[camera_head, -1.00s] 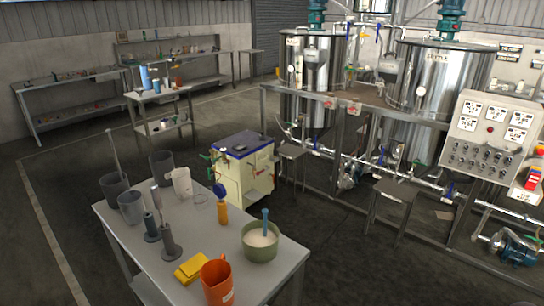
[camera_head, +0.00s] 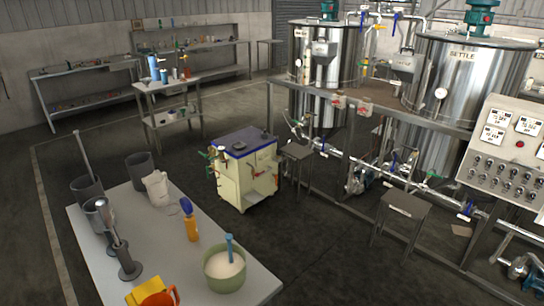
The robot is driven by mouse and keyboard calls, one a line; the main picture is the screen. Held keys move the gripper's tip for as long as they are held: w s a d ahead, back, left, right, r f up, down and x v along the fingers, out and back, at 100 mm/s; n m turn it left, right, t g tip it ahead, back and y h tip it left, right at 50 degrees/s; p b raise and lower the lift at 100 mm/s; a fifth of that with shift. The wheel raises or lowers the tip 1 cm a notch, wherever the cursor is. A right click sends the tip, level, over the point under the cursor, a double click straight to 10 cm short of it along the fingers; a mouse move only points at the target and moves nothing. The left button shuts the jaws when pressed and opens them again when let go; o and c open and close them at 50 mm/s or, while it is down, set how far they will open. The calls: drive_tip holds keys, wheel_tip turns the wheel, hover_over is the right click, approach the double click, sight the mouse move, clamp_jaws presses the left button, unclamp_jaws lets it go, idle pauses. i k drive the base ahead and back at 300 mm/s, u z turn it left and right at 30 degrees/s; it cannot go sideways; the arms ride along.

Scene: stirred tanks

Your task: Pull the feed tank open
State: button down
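Two steel tanks stand behind a grey metal frame on the right. The left tank (camera_head: 339,75) is a tall cylinder with a small label near its top; the label is too small to read, so I cannot tell if this is the feed tank. The right tank (camera_head: 461,92) is larger and carries a label that seems to read "SETTLE", with a round gauge on its side. Both tops look covered, with a motor above each. Pipes and coloured valve handles (camera_head: 364,108) run along and between them. My gripper is not in view.
A grey table (camera_head: 190,281) with beakers, a green bowl (camera_head: 225,270) and an orange jug (camera_head: 158,299) fills the lower left. A cream cart (camera_head: 243,171) and two stools (camera_head: 401,211) stand before the tanks. A control panel (camera_head: 505,150) is at right.

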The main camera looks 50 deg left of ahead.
sight(262, 155)
drive_tip(key=u, duration=0.05)
drive_tip(key=i, duration=1.5)
drive_tip(key=u, duration=0.45)
drive_tip(key=i, duration=0.8)
drive_tip(key=u, duration=0.75)
drive_tip(key=i, duration=0.55)
drive_tip(key=u, duration=0.9)
drive_tip(key=i, duration=0.85)
drive_tip(key=u, duration=0.45)
drive_tip(key=k, duration=0.55)
